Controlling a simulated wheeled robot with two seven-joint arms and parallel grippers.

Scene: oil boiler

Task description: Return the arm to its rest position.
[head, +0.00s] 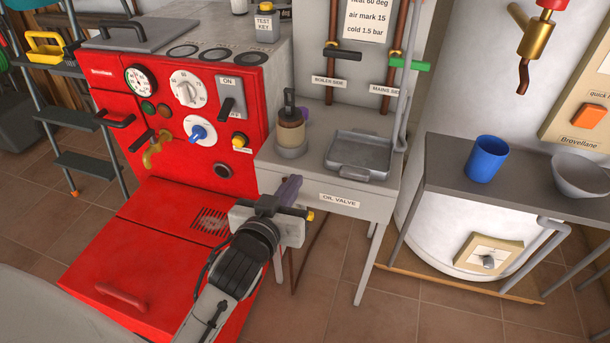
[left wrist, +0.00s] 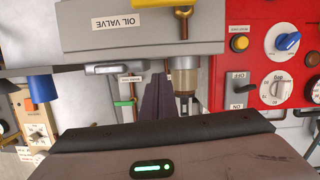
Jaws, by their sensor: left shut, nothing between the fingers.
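My left gripper (head: 290,190) is shut and empty. It hangs in front of the small grey table marked OIL VALVE (head: 338,200), near the right side of the red boiler (head: 180,120). In the left wrist view its dark fingers (left wrist: 157,100) are together, with the picture turned upside down relative to the head view. My left arm comes up from the bottom of the head view. My right gripper shows in neither view.
A bottle (head: 291,127) and a grey tray (head: 358,155) stand on the small table. A blue cup (head: 487,158) and a grey bowl (head: 582,175) stand on a bench at right. A ladder (head: 85,165) stands at left. Floor shows between table and bench.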

